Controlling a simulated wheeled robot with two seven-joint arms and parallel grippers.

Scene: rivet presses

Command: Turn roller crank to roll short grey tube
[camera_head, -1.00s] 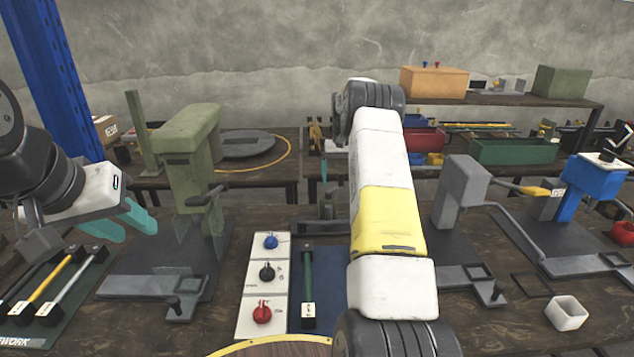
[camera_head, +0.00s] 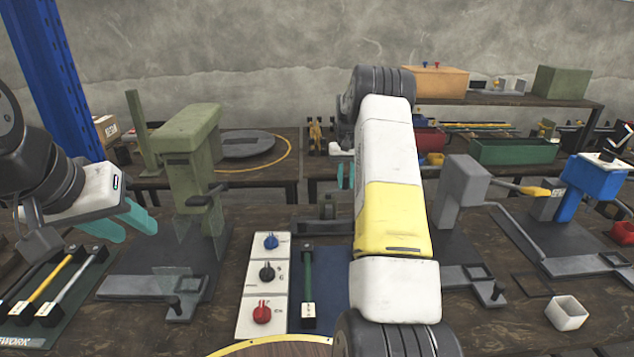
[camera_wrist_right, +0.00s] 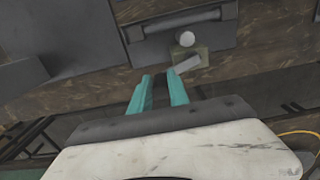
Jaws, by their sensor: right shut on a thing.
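The grey roller device (camera_head: 326,212) stands behind the control panel, partly hidden by my right arm. My right gripper (camera_head: 346,175) shows only its teal fingertips beside my arm, above and to the right of the device. In the right wrist view its fingers (camera_wrist_right: 159,76) are close together on a dark piece, which I take to be the roller crank; the hold is mostly hidden. A small light grey bar (camera_wrist_right: 188,64) lies just beyond the right fingertip. I cannot make out the short grey tube for certain. My left gripper (camera_head: 136,229) is open and empty at the left.
A white panel (camera_head: 247,318) with blue, black and red knobs stands in front, next to a green bar (camera_head: 308,265) on a blue mat. A green press (camera_head: 191,170) is at the left, a grey press (camera_head: 463,185) and a blue press (camera_head: 594,178) at the right. A white square tube (camera_head: 567,313) lies at the front right.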

